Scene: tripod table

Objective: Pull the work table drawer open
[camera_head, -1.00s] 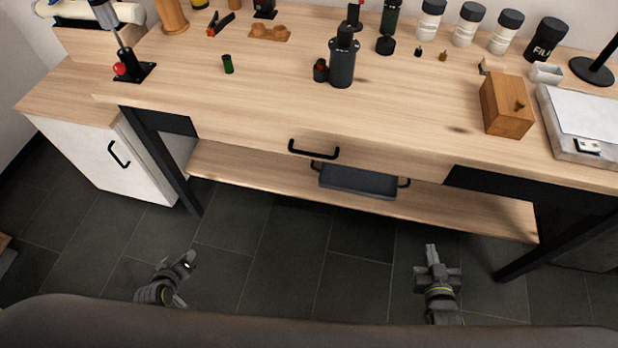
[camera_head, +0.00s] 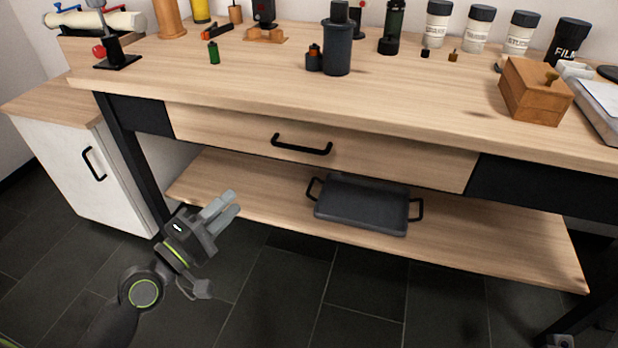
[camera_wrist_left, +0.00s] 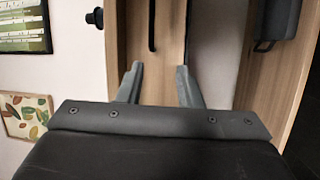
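The work table drawer (camera_head: 390,163) is a pale wood front under the tabletop, and it looks shut. Its black bar handle (camera_head: 302,145) sits at the middle of the front. My left gripper (camera_head: 233,203) is below and left of the handle, in front of the lower shelf, apart from the drawer. In the left wrist view, its two fingers (camera_wrist_left: 158,68) stand apart with nothing between them. The handle (camera_wrist_left: 152,25) shows upright there, beyond the fingertips. A small grey piece at the bottom right edge of the head view looks like my right gripper (camera_head: 562,341), mostly cut off.
A dark tray (camera_head: 362,205) lies on the lower shelf (camera_head: 490,250) under the drawer. A white cabinet (camera_head: 85,170) stands at the left. The tabletop (camera_head: 420,90) holds bottles, a wooden box (camera_head: 535,92) and small parts. The floor in front is clear.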

